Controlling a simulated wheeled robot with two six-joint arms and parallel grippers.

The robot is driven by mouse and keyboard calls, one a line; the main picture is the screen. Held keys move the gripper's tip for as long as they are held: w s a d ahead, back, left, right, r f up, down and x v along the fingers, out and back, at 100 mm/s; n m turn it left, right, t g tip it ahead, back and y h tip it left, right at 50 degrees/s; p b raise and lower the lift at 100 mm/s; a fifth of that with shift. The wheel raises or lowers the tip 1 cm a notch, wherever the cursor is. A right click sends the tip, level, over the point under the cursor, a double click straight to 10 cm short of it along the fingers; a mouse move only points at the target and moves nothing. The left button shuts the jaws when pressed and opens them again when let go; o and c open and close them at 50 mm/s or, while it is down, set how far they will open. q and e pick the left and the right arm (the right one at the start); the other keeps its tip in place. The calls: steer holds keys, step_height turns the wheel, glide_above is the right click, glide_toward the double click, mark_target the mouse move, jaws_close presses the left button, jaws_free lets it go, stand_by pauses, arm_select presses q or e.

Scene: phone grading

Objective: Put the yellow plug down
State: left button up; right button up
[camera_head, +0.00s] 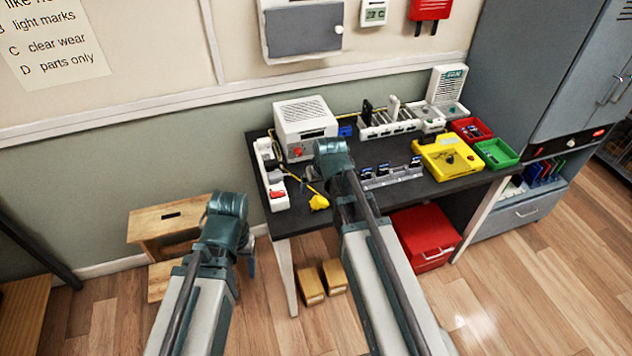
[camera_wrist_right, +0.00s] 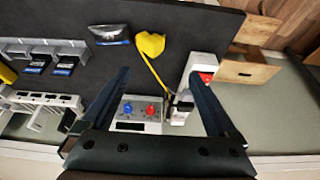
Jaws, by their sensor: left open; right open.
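The yellow plug (camera_head: 319,202) lies on the dark table top (camera_head: 290,219) near its front left corner. It also shows in the right wrist view (camera_wrist_right: 150,44), with its yellow cord running toward the white power strip (camera_wrist_right: 199,72). My right gripper (camera_wrist_right: 158,73) is open and empty, above the table; the plug lies beyond its fingertips, not between them. In the head view its fingers are hidden behind the wrist. My left gripper (camera_head: 249,262) is open, hanging low left of the table, its fingers partly hidden.
A white box (camera_head: 305,126) with a red knob stands behind the plug, beside the power strip (camera_head: 271,175). A phone rack (camera_head: 390,175), a yellow tray (camera_head: 447,158), a red bin (camera_head: 471,130) and a green bin (camera_head: 497,153) fill the right side. A wooden step stool (camera_head: 160,222) stands left.

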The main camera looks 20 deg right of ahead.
arm_select(q)
step_height(320, 180, up, 2)
steer(key=shift+r+p, duration=0.2)
steer(key=shift+p, duration=0.45)
arm_select(e)
steer(key=s+a+n+g, duration=0.1)
steer(key=s+a+g, duration=0.1)
steer(key=s+a, duration=0.4)
steer(key=s+a+n+g+h, duration=0.1)
steer(key=s+a+n+g, duration=0.1)
steer(key=s+a, duration=0.5)
steer(key=s+g, duration=0.1)
steer(key=s, duration=0.5)
steer(key=shift+s+a+r+h, duration=0.2)
steer(key=shift+a+r+h, duration=0.1)
steer(key=shift+r, duration=0.1)
